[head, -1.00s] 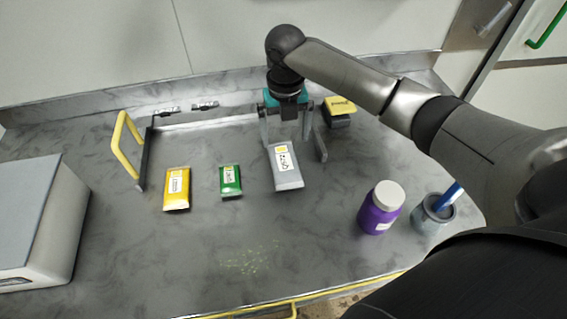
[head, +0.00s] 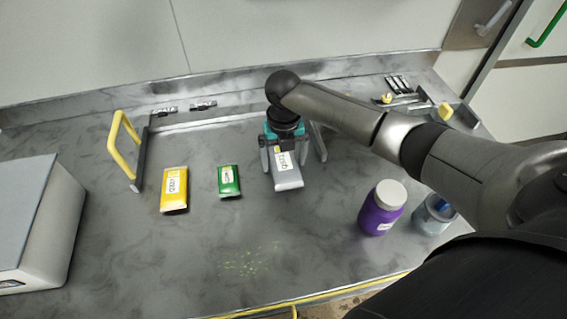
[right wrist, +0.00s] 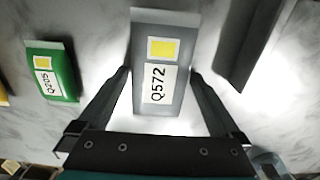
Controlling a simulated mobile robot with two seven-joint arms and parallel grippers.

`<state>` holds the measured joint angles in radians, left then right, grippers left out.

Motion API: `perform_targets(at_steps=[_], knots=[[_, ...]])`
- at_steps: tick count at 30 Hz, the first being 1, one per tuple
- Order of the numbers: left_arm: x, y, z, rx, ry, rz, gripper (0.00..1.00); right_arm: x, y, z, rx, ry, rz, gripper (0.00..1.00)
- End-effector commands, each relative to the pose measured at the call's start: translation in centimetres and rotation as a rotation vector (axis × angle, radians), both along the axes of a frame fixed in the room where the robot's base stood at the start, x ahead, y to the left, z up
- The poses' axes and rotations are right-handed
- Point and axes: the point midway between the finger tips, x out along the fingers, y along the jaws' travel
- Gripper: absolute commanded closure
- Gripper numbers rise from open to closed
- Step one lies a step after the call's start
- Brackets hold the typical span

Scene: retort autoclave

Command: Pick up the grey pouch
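The grey pouch (head: 287,179) lies on the worktop, right of the green pouch, its label facing up. In the right wrist view the grey pouch (right wrist: 172,32) shows a yellow square and the code Q572. My right gripper (head: 284,158) is down over its far part, with one finger on each side. In the right wrist view my right gripper (right wrist: 161,72) has its fingertips very close to the pouch's two long edges; I cannot see firm contact. My left gripper is out of view.
A yellow pouch (head: 174,190) and a green pouch (head: 229,181) lie to the left. A dark bar (right wrist: 248,45) stands close to the right finger. A purple bottle (head: 382,208) and a grey cup (head: 433,215) stand at the right. A yellow handle (head: 122,145) rises at the left.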

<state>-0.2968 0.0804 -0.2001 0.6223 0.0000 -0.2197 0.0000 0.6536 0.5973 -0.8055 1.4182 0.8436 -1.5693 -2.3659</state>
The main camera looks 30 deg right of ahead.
Motion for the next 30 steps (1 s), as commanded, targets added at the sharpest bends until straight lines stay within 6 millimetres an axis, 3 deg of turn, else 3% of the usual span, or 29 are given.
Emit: perform_targets(at_steps=[2, 20, 30], knots=[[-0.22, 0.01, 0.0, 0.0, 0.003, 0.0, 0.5, 0.01, 0.01, 0.05, 0.0, 0.0, 0.0, 0.09], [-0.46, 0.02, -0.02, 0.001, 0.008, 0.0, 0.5, 0.04, -0.01, 0.1, 0.0, -0.001, -0.001, 0.77], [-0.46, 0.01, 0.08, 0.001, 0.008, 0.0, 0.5, 0.1, 0.0, 0.54, 0.0, -0.002, 0.0, 0.77]])
